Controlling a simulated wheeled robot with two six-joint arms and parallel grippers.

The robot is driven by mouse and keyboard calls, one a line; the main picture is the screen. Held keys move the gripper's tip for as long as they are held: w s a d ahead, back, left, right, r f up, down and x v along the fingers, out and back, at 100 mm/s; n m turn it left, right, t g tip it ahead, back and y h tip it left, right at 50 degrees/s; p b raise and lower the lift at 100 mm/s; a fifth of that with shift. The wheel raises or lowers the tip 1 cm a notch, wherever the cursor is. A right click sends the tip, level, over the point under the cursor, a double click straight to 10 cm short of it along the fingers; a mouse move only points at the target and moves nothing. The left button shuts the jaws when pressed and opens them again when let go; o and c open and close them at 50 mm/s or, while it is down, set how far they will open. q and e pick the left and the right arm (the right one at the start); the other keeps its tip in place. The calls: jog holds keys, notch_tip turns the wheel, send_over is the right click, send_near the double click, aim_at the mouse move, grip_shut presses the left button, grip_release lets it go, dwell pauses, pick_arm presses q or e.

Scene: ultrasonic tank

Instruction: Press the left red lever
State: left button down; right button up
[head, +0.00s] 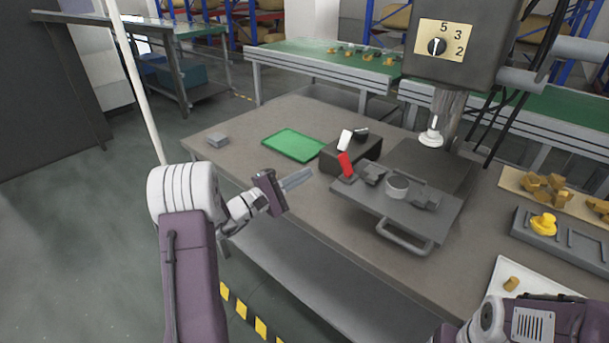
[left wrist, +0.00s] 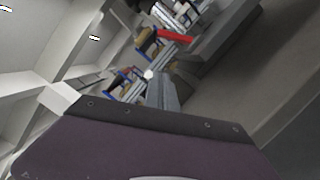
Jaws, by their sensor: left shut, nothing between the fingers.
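A red lever (head: 346,165) stands tilted on a small dark base at the left edge of the grey machine plate (head: 357,203). It also shows as a red bar near the top of the left wrist view (left wrist: 174,36). My left gripper (head: 297,179) is shut and empty, left of the red lever and apart from it, over the table's front part. Its closed fingers show in the left wrist view (left wrist: 162,92). Part of my right arm shows at the bottom right of the head view, but its fingers are out of frame.
A green mat (head: 293,145) and a small grey block (head: 218,140) lie on the table to the left. A metal handle (head: 403,238) sticks out from the plate's front.

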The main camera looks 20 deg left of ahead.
aim_at(346, 164)
pick_arm(q)
jog(key=w+d+r, duration=0.2)
jog(key=w+d, duration=0.2)
jog(key=d, duration=0.2)
jog(key=shift+d+r+p, duration=0.3)
jog(key=shift+d, duration=0.05)
